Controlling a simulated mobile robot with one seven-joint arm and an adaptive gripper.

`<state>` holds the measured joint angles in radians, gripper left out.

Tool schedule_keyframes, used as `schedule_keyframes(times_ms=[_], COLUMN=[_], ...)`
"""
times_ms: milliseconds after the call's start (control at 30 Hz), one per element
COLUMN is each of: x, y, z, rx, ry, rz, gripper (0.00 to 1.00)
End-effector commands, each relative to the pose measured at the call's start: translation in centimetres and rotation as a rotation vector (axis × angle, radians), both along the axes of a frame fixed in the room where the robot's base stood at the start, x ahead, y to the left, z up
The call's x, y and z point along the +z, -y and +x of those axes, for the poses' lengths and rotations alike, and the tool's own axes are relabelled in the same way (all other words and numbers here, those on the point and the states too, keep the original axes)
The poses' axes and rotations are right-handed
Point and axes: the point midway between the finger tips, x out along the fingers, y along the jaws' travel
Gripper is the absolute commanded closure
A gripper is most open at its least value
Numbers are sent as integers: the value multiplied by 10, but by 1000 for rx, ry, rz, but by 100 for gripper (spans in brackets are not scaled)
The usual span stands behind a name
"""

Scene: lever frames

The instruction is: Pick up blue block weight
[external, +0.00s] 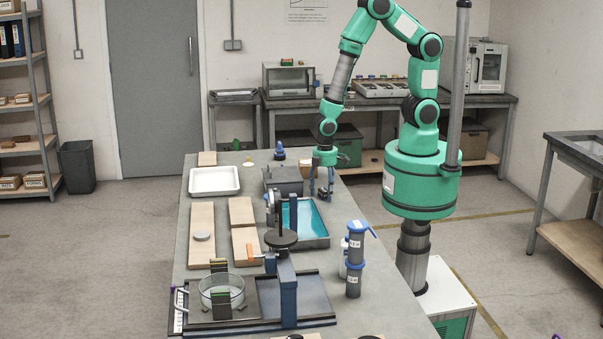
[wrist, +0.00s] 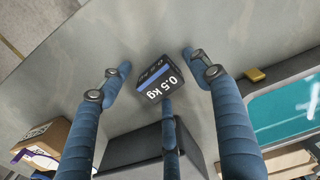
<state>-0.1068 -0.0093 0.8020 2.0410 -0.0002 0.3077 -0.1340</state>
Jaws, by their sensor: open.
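In the wrist view the block weight (wrist: 158,84) is a small dark block with a blue band and a white "0.5 kg" label. It sits on the grey tabletop. My gripper (wrist: 156,62) is open, with blue ribbed fingers to the left and right of the block and a third finger at its near side. The third finger overlaps the block's lower edge in the picture; I cannot tell whether it touches. In the external view my gripper (external: 322,186) points down over the far right part of the long table, and I cannot make out the block there.
A dark grey box (wrist: 150,152) stands close to the block. A cardboard box (wrist: 42,140) is at lower left. Bare tabletop lies beyond the block.

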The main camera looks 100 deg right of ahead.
Motion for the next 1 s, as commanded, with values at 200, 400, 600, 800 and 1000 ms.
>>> schedule_keyframes(times_ms=[200, 400, 600, 800, 1000], x=[0, 0, 0, 1, 8], y=[0, 0, 0, 0, 0], z=[0, 0, 0, 0, 1], rx=[0, 0, 0, 0, 0], ry=[0, 0, 1, 1, 2], rz=[0, 0, 0, 0, 0], gripper=[40, 80, 100, 100, 100])
